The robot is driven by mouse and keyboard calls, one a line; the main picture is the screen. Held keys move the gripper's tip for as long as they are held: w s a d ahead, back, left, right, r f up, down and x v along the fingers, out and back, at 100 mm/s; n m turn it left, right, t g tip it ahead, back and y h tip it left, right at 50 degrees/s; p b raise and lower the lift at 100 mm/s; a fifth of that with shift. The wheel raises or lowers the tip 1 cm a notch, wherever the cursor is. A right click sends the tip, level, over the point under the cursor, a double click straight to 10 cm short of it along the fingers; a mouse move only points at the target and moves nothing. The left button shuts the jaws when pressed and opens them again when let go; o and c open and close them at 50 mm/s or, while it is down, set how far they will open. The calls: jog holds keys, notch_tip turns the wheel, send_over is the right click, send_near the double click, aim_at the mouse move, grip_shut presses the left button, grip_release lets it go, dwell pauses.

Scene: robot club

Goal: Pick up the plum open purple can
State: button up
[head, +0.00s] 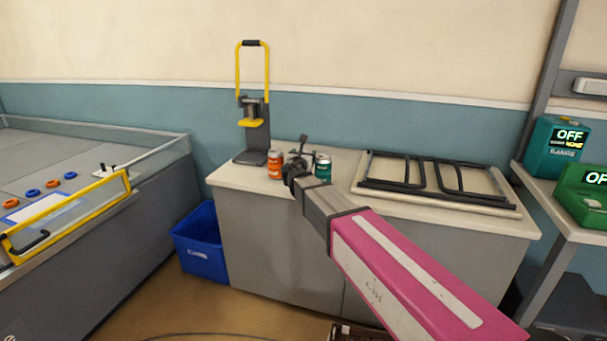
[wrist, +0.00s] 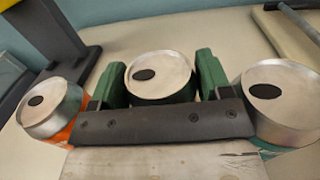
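In the wrist view a can (wrist: 160,75) with a silver lid and a dark opening stands between the two green fingers of my gripper (wrist: 163,82). Only a dark strip of its side shows, so I cannot make out a purple colour. The fingers sit close on both sides of it; whether they press on it I cannot tell. In the head view my gripper (head: 298,165) is over the counter between an orange can (head: 275,165) and a teal can (head: 323,168), and hides the middle can.
The orange can (wrist: 50,108) and teal can (wrist: 275,100) stand close on either side of my gripper. A yellow-handled press (head: 252,125) is behind at left. A folded black frame (head: 430,178) lies on the counter (head: 240,178) at right. A blue bin (head: 200,245) stands on the floor.

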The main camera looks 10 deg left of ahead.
jog(key=c, duration=0.7)
jog(key=shift+r, duration=0.1)
